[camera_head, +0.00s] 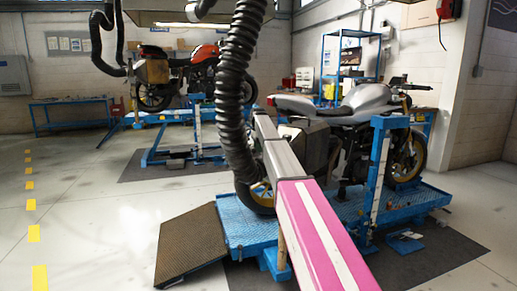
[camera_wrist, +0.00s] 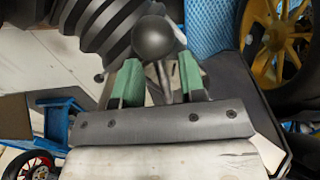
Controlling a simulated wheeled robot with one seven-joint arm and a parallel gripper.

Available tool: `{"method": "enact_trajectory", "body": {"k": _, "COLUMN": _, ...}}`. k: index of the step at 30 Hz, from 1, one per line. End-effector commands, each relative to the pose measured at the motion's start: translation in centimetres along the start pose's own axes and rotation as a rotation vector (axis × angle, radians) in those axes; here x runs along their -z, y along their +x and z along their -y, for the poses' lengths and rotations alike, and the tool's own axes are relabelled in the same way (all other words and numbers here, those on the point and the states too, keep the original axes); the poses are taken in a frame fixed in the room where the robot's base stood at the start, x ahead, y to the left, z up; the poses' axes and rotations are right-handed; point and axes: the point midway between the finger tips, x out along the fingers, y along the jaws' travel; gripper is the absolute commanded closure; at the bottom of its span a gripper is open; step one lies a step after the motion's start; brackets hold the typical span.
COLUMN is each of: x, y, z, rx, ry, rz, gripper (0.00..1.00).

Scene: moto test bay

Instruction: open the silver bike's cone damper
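The silver bike (camera_head: 365,100) stands upright on a blue lift. A black corrugated hose (camera_head: 236,75) hangs down in front of its rear end. The hose (camera_wrist: 100,25) also fills the upper left of the wrist view. A round dark knob (camera_wrist: 155,38) on a thin stem sits just beyond my gripper; it may be the damper's handle. My gripper (camera_wrist: 160,78) has its two green fingers apart, with the stem between them and gaps visible on both sides. In the head view the fingers are hidden behind my arm and the hose. The cone itself is not clearly seen.
The blue lift (camera_head: 250,232) has a brown ramp (camera_head: 188,243) at its front. A dark case (camera_head: 318,148) on the silver bike is close to my arm. An orange bike (camera_head: 185,70) stands on another lift behind. The floor at left is clear.

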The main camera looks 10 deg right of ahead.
Motion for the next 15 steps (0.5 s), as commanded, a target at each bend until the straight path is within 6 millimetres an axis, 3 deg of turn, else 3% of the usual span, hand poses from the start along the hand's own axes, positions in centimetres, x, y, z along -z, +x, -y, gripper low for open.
{"method": "enact_trajectory", "body": {"k": 5, "x": 0.00, "y": 0.00, "z": 0.01, "rx": 0.000, "ry": 0.000, "rz": 0.000, "gripper": 0.63}}
{"method": "enact_trajectory", "body": {"k": 9, "x": -0.01, "y": -0.02, "z": 0.01, "rx": 0.000, "ry": 0.000, "rz": 0.000, "gripper": 1.00}}
{"method": "enact_trajectory", "body": {"k": 15, "x": -0.23, "y": -0.03, "z": 0.00, "rx": 0.000, "ry": -0.002, "rz": 0.005, "gripper": 1.00}}
